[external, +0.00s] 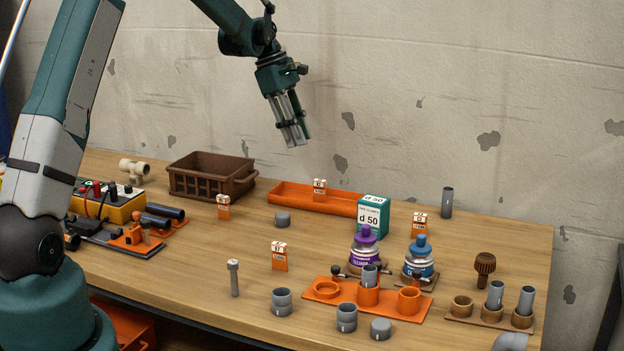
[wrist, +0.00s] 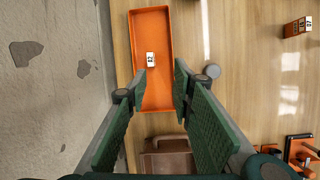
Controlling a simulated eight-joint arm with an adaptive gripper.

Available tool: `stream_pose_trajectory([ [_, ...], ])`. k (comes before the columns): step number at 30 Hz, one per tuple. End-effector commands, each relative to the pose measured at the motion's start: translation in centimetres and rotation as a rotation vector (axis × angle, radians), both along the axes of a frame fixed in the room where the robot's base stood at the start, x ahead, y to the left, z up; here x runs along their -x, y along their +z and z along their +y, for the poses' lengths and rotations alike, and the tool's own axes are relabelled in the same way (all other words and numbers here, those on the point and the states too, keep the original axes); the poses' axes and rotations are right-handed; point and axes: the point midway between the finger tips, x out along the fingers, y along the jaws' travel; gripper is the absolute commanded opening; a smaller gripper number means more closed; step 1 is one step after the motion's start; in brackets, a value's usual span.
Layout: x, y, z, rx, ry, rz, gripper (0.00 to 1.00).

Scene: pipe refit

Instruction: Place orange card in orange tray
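The orange tray (external: 278,195) is long and shallow and sits at the back of the table; the wrist view shows it from above (wrist: 150,27). One orange card with a white top (external: 319,189) stands inside it, and its white top shows in the wrist view (wrist: 151,60). Other orange cards stand on the table: one left of the tray (external: 223,207), one nearer the front (external: 279,257), one at the right (external: 420,225). My gripper (external: 294,138) hangs above the back of the table; its fingers are apart and empty in the wrist view (wrist: 160,86).
A brown crate (external: 211,177) stands left of the tray. A teal-and-white box (external: 371,216) is at its right end. Purple and blue bottles, grey pipe pieces and an orange holder (external: 335,299) crowd the front right. The wall is close behind the table.

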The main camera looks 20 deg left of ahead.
Motion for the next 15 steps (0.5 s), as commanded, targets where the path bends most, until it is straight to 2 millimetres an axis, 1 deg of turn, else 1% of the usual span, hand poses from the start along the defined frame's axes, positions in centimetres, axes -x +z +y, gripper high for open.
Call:
stream_pose_trajectory([
  [1,0.8,1.0,0.1,-0.007,-0.017,-0.016,0.24],
  [6,3.2,3.8,0.3,-0.033,-0.083,-0.073,0.24],
  [15,7.8,8.3,0.9,-0.088,-0.203,-0.171,0.24],
])
